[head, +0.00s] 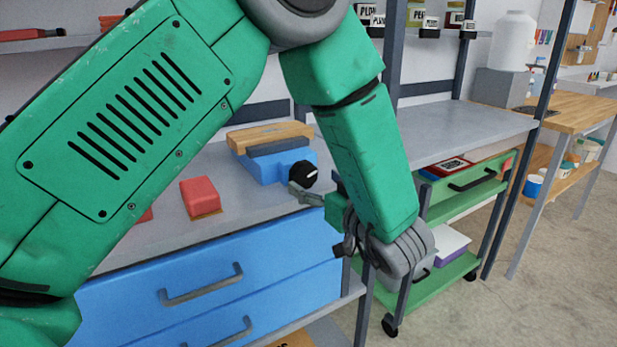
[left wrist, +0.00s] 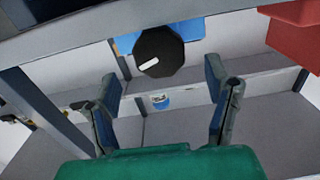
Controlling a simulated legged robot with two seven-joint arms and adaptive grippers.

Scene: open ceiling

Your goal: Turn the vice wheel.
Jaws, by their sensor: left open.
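The blue vice (head: 268,170) sits on the grey workbench, with a wooden block along its top. Its black round wheel (head: 303,174) faces the front right and has a white mark, clear in the left wrist view (left wrist: 160,52). My left gripper (head: 313,188) is beside the wheel, just below and to its right in the head view. In the left wrist view its two fingers (left wrist: 165,95) are spread wide and empty, and the wheel shows beyond the fingertips, between their lines. I see no contact with the wheel. My right gripper is not in view.
A red block (head: 200,196) stands on the bench left of the vice. Blue drawers (head: 210,290) with grey handles are below the bench top. A green cart (head: 455,205) stands right of my forearm. Shelf posts rise behind. Open floor lies at the right.

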